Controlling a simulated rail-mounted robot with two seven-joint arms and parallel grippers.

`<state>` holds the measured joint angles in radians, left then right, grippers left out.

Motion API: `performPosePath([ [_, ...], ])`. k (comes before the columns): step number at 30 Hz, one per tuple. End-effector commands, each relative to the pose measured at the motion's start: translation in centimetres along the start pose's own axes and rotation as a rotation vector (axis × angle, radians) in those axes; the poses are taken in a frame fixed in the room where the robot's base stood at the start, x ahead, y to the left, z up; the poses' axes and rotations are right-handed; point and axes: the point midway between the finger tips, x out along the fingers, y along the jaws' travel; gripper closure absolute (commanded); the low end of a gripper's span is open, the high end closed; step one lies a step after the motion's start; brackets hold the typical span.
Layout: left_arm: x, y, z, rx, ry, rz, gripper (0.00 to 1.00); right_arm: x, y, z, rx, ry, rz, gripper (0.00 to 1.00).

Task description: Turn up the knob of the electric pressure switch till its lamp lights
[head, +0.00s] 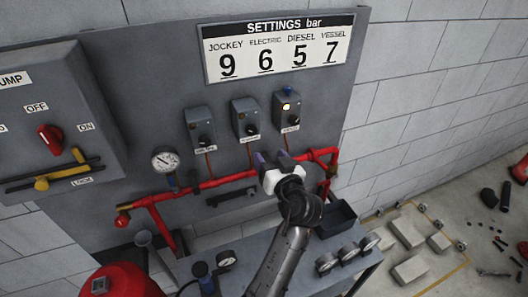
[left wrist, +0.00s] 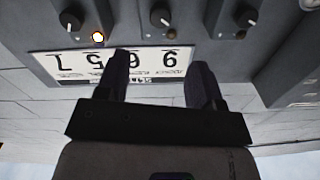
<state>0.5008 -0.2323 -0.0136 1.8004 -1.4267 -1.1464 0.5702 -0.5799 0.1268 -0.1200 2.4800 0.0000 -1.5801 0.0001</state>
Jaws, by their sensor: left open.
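Three grey switch boxes hang in a row on the panel, their small labels too small to read. The middle box (head: 245,112), under ELECTRIC on the settings board, has a dark knob (head: 252,129) and an unlit lamp. In the left wrist view, upside down, its knob (left wrist: 161,17) has a pale pointer and its lamp (left wrist: 171,34) is dark. My left gripper (head: 270,158) is open and empty, below the middle and right boxes in the picture and apart from the knobs. Its two fingers (left wrist: 160,78) point toward the panel. My right gripper is out of view.
The settings board (head: 278,48) reads jockey 9, electric 6, diesel 5, vessel 7. Red pipework (head: 222,181) with a gauge (head: 165,160) runs below the boxes.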

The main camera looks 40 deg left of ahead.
Motion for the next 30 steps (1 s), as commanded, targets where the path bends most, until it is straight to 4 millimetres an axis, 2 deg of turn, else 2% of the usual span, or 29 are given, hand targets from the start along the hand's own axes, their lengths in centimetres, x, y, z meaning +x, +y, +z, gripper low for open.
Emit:
performPosePath([
  [7, -1.5, 0.0, 0.0, 0.000, -0.001, -0.001, 0.39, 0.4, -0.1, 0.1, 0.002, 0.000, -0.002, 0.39],
  [30, -1.6, 0.0, 0.0, 0.000, 0.000, -0.001, 0.39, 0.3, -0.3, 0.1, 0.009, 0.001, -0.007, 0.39],
])
